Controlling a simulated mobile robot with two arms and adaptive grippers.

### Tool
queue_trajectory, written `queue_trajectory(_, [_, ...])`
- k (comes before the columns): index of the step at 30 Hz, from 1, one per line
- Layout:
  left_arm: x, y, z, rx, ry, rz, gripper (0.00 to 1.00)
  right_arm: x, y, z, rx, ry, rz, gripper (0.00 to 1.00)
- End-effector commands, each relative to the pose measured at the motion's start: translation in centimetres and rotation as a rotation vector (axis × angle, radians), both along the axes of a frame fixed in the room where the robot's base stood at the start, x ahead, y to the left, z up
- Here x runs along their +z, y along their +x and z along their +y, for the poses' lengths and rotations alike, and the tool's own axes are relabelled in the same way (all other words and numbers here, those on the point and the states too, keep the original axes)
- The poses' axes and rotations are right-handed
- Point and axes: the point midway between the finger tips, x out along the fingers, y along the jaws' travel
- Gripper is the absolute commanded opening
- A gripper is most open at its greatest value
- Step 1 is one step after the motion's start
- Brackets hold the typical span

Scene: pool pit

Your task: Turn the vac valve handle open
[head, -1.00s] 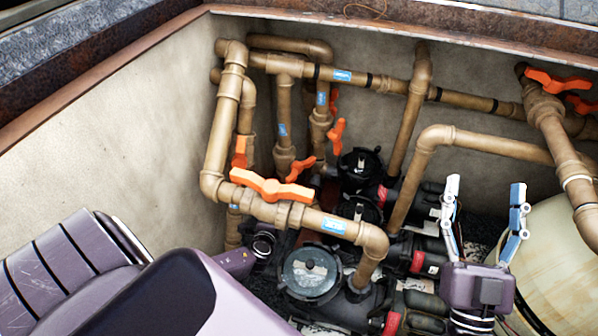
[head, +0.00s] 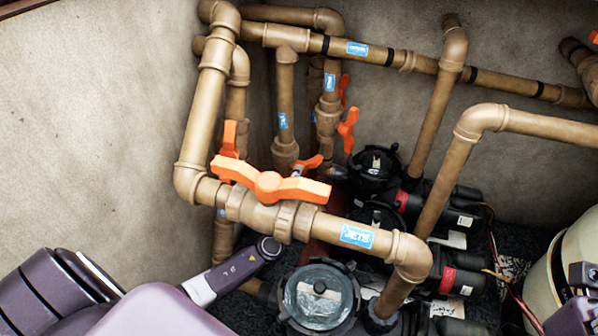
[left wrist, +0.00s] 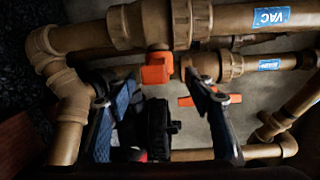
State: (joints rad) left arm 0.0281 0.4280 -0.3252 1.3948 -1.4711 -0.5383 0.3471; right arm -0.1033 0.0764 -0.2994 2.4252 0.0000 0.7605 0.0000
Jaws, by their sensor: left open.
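In the left wrist view, a blue label reading VAC (left wrist: 271,17) is on a tan pipe across the top. The valve body (left wrist: 160,22) on that pipe carries an orange handle (left wrist: 157,68), seen nearly end-on. My open left gripper (left wrist: 155,90) has one finger on each side of the handle in this view; I see no clear contact. In the head view several orange handles show, and I cannot tell which is the vac one. The left fingers are hidden there; only my left arm shows at lower left. The right gripper's fingers are out of frame.
The front pipe in the head view has a large orange handle (head: 268,186) and a JETS label (head: 356,236). Black pumps (head: 374,168) and a clear-lidded pump basket (head: 319,296) stand below. Tan pipes (head: 220,90) crowd the corner. A pale tank (head: 580,270) stands at right.

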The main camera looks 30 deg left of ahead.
Motion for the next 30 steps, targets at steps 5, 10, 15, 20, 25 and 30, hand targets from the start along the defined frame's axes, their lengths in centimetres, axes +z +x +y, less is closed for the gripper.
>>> queue_trajectory(5, [-0.4,2.9,0.9,0.002,-0.001,-0.001,0.49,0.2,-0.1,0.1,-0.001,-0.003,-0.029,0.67])
queue_trajectory(10, [-0.5,5.1,1.5,0.001,-0.001,0.001,0.49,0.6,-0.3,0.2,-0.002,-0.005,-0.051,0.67])
queue_trajectory(15, [-0.6,6.1,1.8,0.000,-0.002,0.002,0.49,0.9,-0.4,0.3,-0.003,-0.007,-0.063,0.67])
queue_trajectory(20, [-0.5,6.2,1.8,0.000,-0.002,0.003,0.49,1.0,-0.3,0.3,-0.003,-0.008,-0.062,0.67])
queue_trajectory(25, [-0.5,6.2,1.8,0.000,-0.002,0.003,0.43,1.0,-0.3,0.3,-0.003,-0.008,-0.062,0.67])
queue_trajectory(30, [-0.5,6.2,1.8,0.000,-0.002,0.003,0.24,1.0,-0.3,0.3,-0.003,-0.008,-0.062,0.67])
